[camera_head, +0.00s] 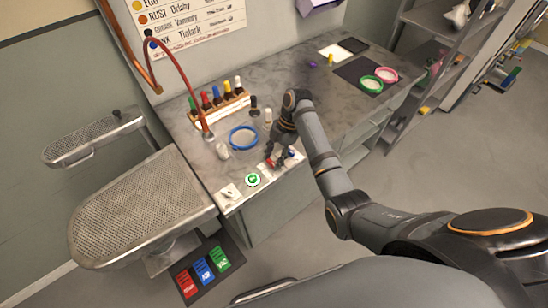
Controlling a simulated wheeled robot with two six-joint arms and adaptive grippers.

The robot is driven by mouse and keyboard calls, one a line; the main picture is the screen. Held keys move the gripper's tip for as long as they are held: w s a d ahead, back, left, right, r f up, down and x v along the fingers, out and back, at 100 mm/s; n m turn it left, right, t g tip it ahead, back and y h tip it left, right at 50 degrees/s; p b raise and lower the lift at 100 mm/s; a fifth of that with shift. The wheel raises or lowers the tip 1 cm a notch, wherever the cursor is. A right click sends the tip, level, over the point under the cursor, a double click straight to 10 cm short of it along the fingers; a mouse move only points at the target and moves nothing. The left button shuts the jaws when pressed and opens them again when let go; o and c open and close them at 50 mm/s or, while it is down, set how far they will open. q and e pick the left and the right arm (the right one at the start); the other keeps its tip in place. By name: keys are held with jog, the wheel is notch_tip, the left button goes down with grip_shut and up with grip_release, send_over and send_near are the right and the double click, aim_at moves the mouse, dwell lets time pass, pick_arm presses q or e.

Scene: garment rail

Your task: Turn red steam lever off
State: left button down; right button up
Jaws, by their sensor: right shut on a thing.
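My right arm comes in from the lower right and reaches over the front part of the grey counter (310,105). My right gripper (276,160) points down at the counter's front edge, next to the control panel. It is shut on a small red piece (269,163), which looks like the red lever; the fingers hide much of it, so its angle cannot be told. A small blue piece (291,153) shows just right of the fingers. A green round button (252,180) sits on the panel to the left. My left gripper is not in view.
A blue ring (243,138) and a rack of colored bottles (218,106) stand behind the gripper. A perforated ironing board (140,208) is at left. Pink and green rings (386,74) lie far right. Red, blue and green cards (203,271) lie below.

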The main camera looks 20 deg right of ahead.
aim_at(272, 161)
dwell(0.4)
jog(key=o, duration=1.1)
jog(key=shift+o, duration=0.2)
jog(key=shift+w+r, duration=0.1)
jog(key=shift+r, duration=0.05)
jog(key=v, duration=0.2)
jog(key=shift+d+r, duration=0.2)
jog(key=shift+r, duration=0.15)
jog(key=w+d, duration=0.1)
jog(key=d, duration=0.2)
jog(key=w+d, duration=0.2)
jog(key=d, duration=0.2)
jog(key=w+d, duration=0.1)
jog(key=d, duration=0.3)
jog(key=shift+w+d, duration=0.1)
jog(key=shift+w, duration=0.05)
